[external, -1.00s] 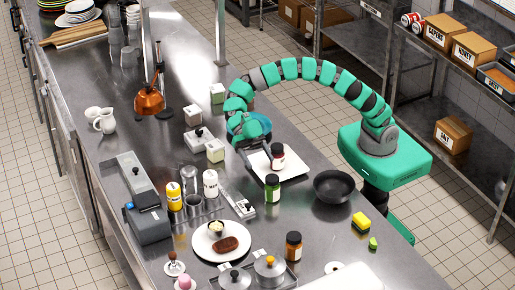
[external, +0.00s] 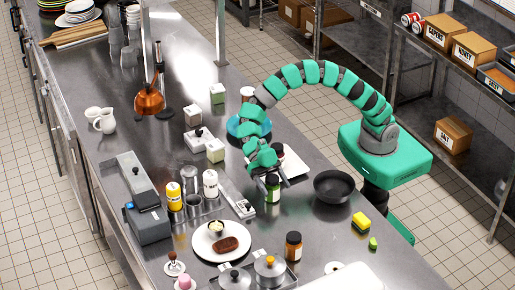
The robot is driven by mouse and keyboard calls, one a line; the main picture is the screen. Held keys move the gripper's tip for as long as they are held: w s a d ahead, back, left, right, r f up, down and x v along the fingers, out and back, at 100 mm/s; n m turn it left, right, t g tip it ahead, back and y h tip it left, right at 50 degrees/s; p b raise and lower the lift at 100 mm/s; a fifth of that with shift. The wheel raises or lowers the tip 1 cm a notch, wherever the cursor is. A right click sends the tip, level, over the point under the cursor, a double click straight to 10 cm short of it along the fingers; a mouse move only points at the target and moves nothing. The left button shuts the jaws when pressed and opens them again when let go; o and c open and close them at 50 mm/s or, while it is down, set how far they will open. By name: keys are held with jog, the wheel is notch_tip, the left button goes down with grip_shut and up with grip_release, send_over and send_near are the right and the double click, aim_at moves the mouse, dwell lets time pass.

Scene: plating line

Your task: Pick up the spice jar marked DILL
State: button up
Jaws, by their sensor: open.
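A small jar with green contents and a dark lid (external: 272,190) stands upright on the steel counter, left of the black bowl. Its label is too small to read, so I cannot tell whether it says DILL. My gripper (external: 272,180) is open, directly above and around the top of this jar. I cannot tell whether the fingers touch it. A jar with dark red contents (external: 278,152) stands on the white square plate (external: 295,166), partly hidden behind my gripper. An orange-brown jar (external: 293,246) stands nearer the front. Another jar (external: 247,94) shows behind my arm.
A black bowl (external: 333,186) stands right of the green jar. A blue bowl (external: 235,127) is behind my arm. Bare counter lies between jar and sponge.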

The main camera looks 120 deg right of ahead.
jog(key=c, duration=1.2)
